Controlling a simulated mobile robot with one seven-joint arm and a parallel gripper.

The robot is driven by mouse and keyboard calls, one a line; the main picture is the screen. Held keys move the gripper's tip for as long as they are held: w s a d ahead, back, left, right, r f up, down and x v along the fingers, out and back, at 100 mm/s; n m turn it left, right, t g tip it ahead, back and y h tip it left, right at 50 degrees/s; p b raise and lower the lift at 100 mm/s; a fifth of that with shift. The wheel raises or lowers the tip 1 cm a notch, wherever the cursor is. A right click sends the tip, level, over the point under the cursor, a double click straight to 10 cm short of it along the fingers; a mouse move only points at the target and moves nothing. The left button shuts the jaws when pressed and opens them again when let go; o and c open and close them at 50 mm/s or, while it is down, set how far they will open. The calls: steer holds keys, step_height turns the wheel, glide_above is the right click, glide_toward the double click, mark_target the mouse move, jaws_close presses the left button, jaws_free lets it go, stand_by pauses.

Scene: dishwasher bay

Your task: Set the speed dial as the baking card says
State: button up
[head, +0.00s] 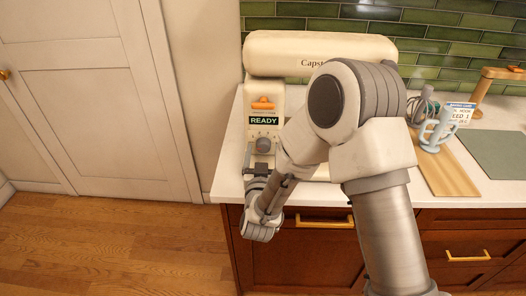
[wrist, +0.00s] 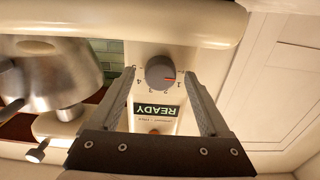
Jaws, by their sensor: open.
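The cream stand mixer (head: 290,55) has a grey speed dial (head: 263,145) on its front column, below a READY display (head: 263,120). The wrist view, upside down, shows the dial (wrist: 160,72) with numbers around it and a red mark at its lower right, near the 1. My gripper (wrist: 159,76) is open, with one finger to each side of the dial in that view. Contact cannot be told. The gripper in the head view (head: 260,165) is just below the dial. The baking card (head: 461,112) is partly legible: "EED 1" shows.
The steel bowl (wrist: 55,75) is beside the column. My arm hides much of the mixer. The floor at left is clear.

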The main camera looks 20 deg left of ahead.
jaws_close()
stand_by(0.4)
steer(key=m+b, duration=0.1)
steer(key=b, duration=0.1)
steer(key=m+b, duration=0.2)
steer(key=b, duration=0.1)
steer(key=shift+f+b, duration=0.3)
steer(key=m+b, duration=0.2)
steer(key=b, duration=0.2)
steer(key=shift+m, duration=0.3)
steer(key=shift+r+m+b, duration=0.15)
steer(key=shift+m+b, duration=0.45)
steer(key=shift+b, duration=0.05)
steer(key=shift+r, duration=0.1)
